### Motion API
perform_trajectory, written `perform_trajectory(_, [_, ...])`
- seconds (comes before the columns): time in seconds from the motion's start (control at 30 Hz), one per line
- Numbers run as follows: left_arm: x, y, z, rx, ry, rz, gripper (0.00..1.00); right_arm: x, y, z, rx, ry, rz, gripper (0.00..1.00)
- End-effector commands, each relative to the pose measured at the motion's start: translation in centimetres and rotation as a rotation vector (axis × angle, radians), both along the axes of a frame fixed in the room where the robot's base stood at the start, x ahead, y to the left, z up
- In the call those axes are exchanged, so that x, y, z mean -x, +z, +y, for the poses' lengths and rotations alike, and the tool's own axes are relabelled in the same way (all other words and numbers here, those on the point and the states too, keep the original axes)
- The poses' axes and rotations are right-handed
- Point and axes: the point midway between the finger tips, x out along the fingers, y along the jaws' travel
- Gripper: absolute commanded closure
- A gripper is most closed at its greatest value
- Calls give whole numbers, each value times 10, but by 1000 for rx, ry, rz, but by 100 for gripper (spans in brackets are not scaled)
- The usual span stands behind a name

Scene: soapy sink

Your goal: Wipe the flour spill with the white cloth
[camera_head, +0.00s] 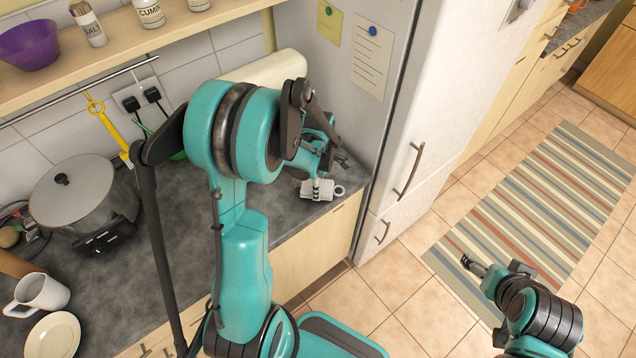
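My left arm reaches over the dark countertop (180,285). Its gripper (317,184) points down near the counter's right end, beside the fridge. A small flat white thing (325,193) lies on the counter directly under the gripper, with a pale ring-shaped part at its right; it may be the white cloth, but I cannot tell for sure. The fingers touch or overlap it, and whether they are shut on it is unclear. I make out no flour spill; my arm hides part of the counter. My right gripper (470,264) is low over the floor, away from the counter, its finger opening unclear.
A lidded pot (75,190) stands at the left of the counter, with a white mug (40,292) and a plate (52,336) nearer. The white fridge (440,110) borders the counter's right end. A shelf (130,38) with jars hangs above. A striped rug (545,200) lies on the floor.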

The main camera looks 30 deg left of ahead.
Motion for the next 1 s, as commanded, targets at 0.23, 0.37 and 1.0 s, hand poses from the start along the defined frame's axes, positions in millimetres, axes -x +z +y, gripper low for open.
perform_trajectory(0.23, [0, -6, 0, 0, 0, 0, 67, 0, -6, 0, 0, 0, 0, 23])
perform_trajectory(0.37, [0, -8, 0, 0, 0, 0, 67, 0, -8, 0, 0, 0, 0, 23])
perform_trajectory(1.0, [-8, -11, 20, 0, 2, 0, 67, 0, -14, 0, 0, 0, 0, 23])
